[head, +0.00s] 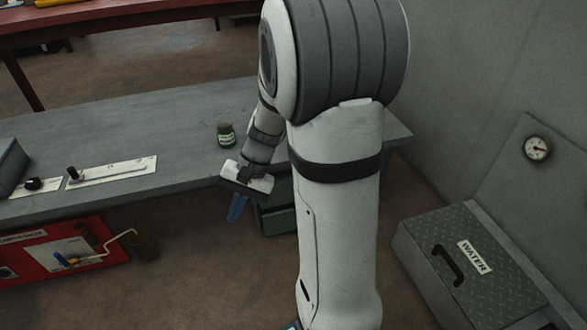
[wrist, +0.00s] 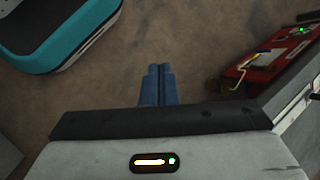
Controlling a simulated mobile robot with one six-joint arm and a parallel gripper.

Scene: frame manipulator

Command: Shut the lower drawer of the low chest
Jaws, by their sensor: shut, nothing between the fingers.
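A low dark green chest (head: 277,217) stands under the front edge of the grey workbench in the head view. My arm hides much of it, so I cannot tell how far its lower drawer stands out. My gripper (head: 236,208) points down just left of the chest in that view, in front of the bench edge. Its blue fingers are together and empty; they also show in the wrist view (wrist: 157,86) above bare brown floor. I cannot make out the chest in the wrist view.
The grey workbench (head: 110,130) carries a small dark jar (head: 226,134) and control panels. A red cabinet (head: 60,255) with a projecting crank handle is under it at left. A grey metal box labelled WATER (head: 480,270) stands at right.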

